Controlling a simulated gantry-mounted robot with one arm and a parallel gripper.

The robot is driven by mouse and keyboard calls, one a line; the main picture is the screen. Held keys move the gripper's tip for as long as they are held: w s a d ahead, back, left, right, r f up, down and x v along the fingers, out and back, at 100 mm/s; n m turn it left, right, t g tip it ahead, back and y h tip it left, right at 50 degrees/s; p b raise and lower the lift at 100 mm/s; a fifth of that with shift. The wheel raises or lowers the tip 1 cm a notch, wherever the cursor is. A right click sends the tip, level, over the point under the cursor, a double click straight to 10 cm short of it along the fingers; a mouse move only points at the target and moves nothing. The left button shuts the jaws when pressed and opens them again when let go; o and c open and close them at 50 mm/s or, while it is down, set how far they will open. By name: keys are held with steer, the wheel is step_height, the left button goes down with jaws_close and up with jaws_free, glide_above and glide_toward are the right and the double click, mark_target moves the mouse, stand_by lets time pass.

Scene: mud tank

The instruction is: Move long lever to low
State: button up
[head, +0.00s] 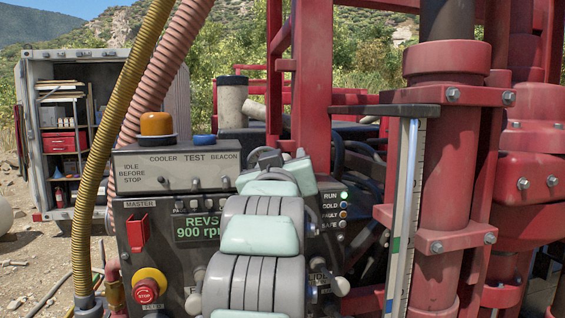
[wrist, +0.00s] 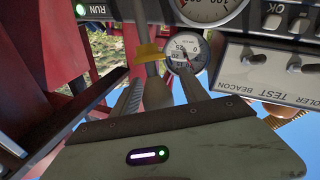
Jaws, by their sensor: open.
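My gripper (wrist: 160,80) shows in the wrist view with its two fingers apart. A grey rod (wrist: 157,93) with a yellow part (wrist: 148,53) at its far end shows in the gap between them; I cannot tell whether it is the long lever or whether a finger touches it. In the head view my arm covers the middle of the control panel (head: 127,212). A pale knob (head: 340,286) sticks out right of my arm, and I cannot tell which lever it belongs to. No lever labelled long or low is readable.
A red stop button (head: 146,289) and a red master switch (head: 137,232) are on the panel's left. An orange beacon (head: 157,124) stands on top. Hoses (head: 98,160) rise at left; red machinery (head: 450,170) stands close at right. A round gauge (wrist: 187,52) is beyond my fingers.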

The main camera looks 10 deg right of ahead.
steer(key=b+v, duration=0.2)
steer(key=v, duration=0.8)
steer(key=shift+s, duration=0.4)
steer(key=shift+a, duration=0.1)
